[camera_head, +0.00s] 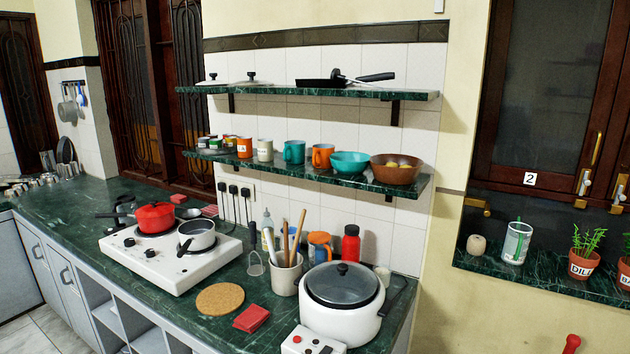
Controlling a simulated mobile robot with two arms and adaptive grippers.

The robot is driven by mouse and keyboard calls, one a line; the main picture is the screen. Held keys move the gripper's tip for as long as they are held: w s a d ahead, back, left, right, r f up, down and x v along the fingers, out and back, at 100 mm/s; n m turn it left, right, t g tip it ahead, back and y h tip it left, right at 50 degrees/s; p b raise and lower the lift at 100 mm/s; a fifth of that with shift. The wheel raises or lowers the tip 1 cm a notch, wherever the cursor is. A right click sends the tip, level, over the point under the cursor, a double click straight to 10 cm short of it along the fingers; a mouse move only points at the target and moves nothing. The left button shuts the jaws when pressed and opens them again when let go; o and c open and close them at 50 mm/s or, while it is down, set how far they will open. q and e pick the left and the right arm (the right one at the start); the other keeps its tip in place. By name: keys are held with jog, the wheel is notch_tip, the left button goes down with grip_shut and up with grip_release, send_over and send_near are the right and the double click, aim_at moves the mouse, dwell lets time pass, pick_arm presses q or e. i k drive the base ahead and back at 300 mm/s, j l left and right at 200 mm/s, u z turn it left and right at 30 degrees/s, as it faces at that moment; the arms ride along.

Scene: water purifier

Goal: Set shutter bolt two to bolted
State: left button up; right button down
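At the right stands a dark wooden shutter (545,140) with dark panels. A white label reading "2" (530,178) is fixed on its lower rail. A brass bolt (583,184) with a pale knob sits just right of the label, low on the shutter. A second similar brass bolt (618,194) is beside it, near the right picture edge. A smaller brass fitting (478,204) is at the shutter's lower left. I cannot tell which bolt belongs to the label, or whether either bolt is bolted. Neither of my grippers is in view.
Below the shutter, a green marble sill (550,281) holds a round jar (476,245), a white-green cup (516,243) and a "DILL" herb pot (584,264). The counter (75,212) at left carries a white hob (170,258) and a rice cooker (341,310).

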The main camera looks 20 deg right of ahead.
aim_at(585, 182)
jog(key=z, duration=1.85)
jog(key=i+l+u, duration=0.15)
jog(key=u, duration=0.35)
jog(key=l+u, duration=0.2)
jog(key=u, duration=0.3)
jog(key=i+l+u, duration=0.1)
jog(key=l+u, duration=0.15)
jog(key=u, duration=0.2)
